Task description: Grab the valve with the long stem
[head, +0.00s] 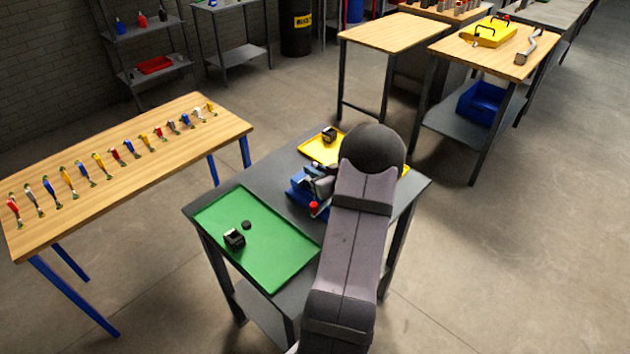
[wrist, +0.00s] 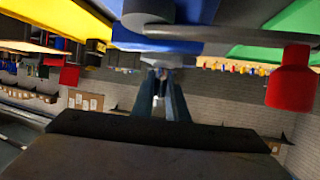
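Several small upright pieces with coloured bodies (head: 103,160), in red, white, blue and yellow, stand in a row on the left wooden table. They may be valves, but they are too small to tell which has a long stem. In the wrist view this row shows tiny and far off (wrist: 232,68). My gripper (wrist: 163,75) is beside a blue fixture (head: 297,193) with a red knob (head: 313,207) on the grey cart. In the head view my arm partly hides it. In the wrist view its two dark fingers show a narrow gap, and their tips are unclear against a grey part.
A green tray (head: 285,270) on the cart holds a black block (head: 234,239) and a black disc (head: 247,225). A yellow tray (head: 314,152) with another black block (head: 329,134) lies behind the fixture. Floor separates the cart from the wooden table (head: 160,135).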

